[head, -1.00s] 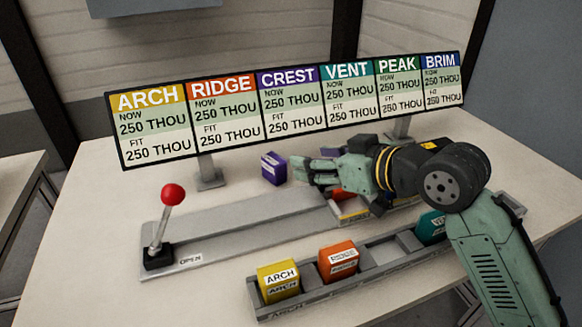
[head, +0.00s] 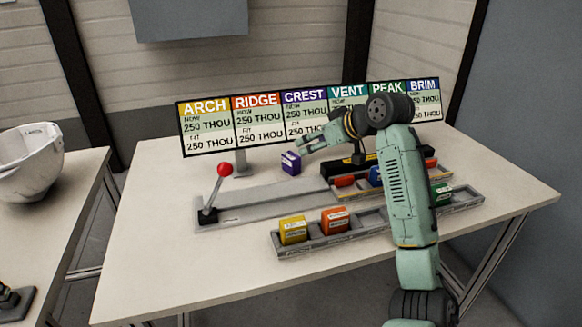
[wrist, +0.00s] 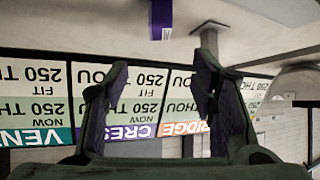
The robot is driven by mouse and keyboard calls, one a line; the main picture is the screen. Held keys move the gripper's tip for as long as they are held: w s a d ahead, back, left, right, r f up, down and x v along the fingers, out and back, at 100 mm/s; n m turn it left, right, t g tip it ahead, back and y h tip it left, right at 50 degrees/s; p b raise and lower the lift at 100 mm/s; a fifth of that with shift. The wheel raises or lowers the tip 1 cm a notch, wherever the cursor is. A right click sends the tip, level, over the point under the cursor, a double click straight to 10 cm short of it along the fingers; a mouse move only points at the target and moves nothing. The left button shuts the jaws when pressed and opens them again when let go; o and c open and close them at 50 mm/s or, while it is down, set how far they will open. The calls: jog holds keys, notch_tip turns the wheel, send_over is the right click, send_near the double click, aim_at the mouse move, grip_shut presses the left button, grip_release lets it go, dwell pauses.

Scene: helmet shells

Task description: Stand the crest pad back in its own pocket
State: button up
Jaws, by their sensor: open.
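The purple crest pad (head: 290,162) stands on the table below the sign board, apart from the pocketed tray. My gripper (head: 303,146) is open and empty, just above and right of the pad in the head view. In the wrist view the open fingers (wrist: 160,62) show nothing between them, and the purple pad (wrist: 161,16) is cut off by the top edge. The grey tray (head: 318,243) holds the yellow ARCH pad (head: 293,230) and the orange pad (head: 335,221). An empty pocket lies right of the orange pad; my arm hides part of the tray beyond it.
The sign board (head: 257,125) stands behind the pad on posts. A red-knobbed lever (head: 225,170) rises at the rail's left end. A dark fixture (head: 347,168) with coloured blocks sits right of the pad. A white helmet shell (head: 30,165) is on the left table.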

aim_at(292, 156)
jog(key=shift+s+d+f+p+x, duration=0.15)
jog(key=shift+p+x, duration=0.35)
jog(key=shift+x, duration=1.25)
jog(key=shift+s+f+p+x, duration=0.1)
jog(key=shift+f+p+x, duration=0.3)
jog(key=shift+x, duration=1.4)
jog(key=shift+s+d+p+x, duration=0.15)
jog(key=shift+p+x, duration=0.45)
jog(key=shift+x, duration=1.15)
jog(key=shift+a, duration=0.1)
grip_shut()
